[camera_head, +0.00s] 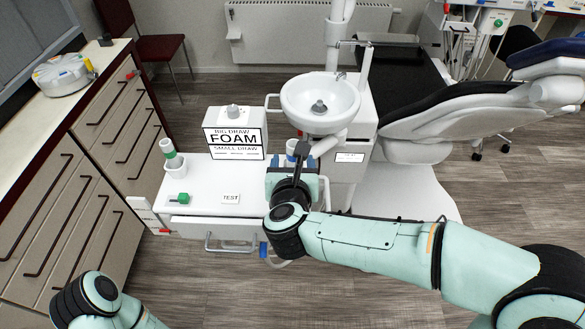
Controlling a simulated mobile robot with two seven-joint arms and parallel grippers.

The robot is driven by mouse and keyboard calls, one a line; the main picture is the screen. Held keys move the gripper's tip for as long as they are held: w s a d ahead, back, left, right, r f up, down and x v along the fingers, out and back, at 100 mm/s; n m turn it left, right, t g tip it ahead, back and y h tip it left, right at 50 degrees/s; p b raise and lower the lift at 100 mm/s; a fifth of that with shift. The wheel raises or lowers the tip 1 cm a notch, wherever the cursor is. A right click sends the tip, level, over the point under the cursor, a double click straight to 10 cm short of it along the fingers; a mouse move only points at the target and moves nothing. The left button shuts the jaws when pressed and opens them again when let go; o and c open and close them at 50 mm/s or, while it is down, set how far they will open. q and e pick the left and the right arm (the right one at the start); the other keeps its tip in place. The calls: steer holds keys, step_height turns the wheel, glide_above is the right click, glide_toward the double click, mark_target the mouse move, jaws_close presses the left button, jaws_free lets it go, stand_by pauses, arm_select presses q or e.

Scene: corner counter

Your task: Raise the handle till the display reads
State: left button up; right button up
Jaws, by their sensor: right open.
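A white box on the white cabinet carries a display panel (234,143) with the words BIG DRAW, FOAM and SMALL DRAW, FOAM being the largest. My right gripper (303,155) is at the cabinet's right end, beside the basin unit. It is open; its fingers are small and partly hidden by my wrist.
The white cabinet top (208,176) bears a green knob (180,199), a TEST label (230,198) and a green-and-white tube in a holder (174,162). A white basin (320,100) stands behind my right gripper. Drawers (60,220) line the left; a dental chair (460,120) stands right.

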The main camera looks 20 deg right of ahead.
mark_target(293, 147)
steer(key=p+x, duration=0.1)
steer(key=x, duration=0.7)
steer(key=shift+w+d+f, duration=0.1)
steer(key=shift+w, duration=0.2)
steer(key=c, duration=1.1)
